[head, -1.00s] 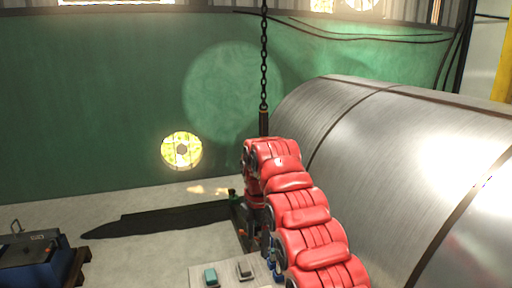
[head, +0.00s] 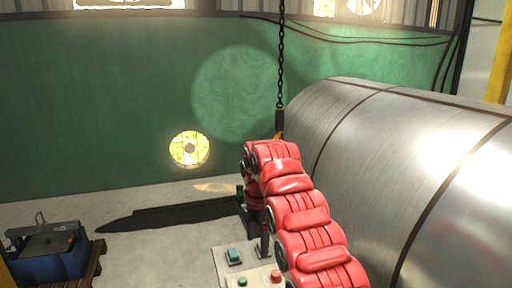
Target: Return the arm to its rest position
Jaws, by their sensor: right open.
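My right arm (head: 300,215), red and segmented, rises from the lower right and bends over at the top. Its dark right gripper (head: 264,245) points down beside a pale control box (head: 222,262). The gripper is open and nothing shows between its fingers. The arm partly hides the fingers, and I cannot tell whether they touch the box. The box carries a teal button (head: 234,255), a green button (head: 242,282) and a red button (head: 276,276). My left gripper is out of view.
A large metal coil (head: 400,160) fills the right side, close behind my arm. A chain (head: 281,60) hangs behind the arm. A blue case (head: 45,258) sits on a wooden pallet (head: 95,262) at lower left. The floor (head: 165,240) between is clear.

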